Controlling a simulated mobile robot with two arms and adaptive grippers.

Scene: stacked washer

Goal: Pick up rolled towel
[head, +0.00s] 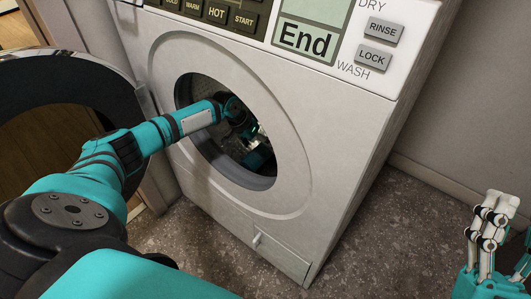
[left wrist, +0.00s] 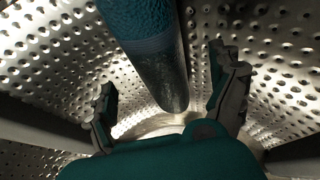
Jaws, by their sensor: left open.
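The rolled towel (left wrist: 152,45) is a teal roll with a rough upper part and a darker, smoother lower part. In the left wrist view it runs down from the top middle inside the metal drum. My left gripper (left wrist: 165,88) is open, with one finger on each side of the towel's lower part and visible gaps between. In the head view my left arm reaches through the washer's round opening, and the left gripper (head: 248,134) is partly hidden in the dark drum. My right gripper (head: 491,222) is at the lower right, outside the washer; its finger gap is unclear.
The white washer (head: 350,125) stands with its round door (head: 62,92) swung open to the left. The perforated drum wall (left wrist: 60,50) curves around the gripper. Speckled floor (head: 385,235) is clear at right.

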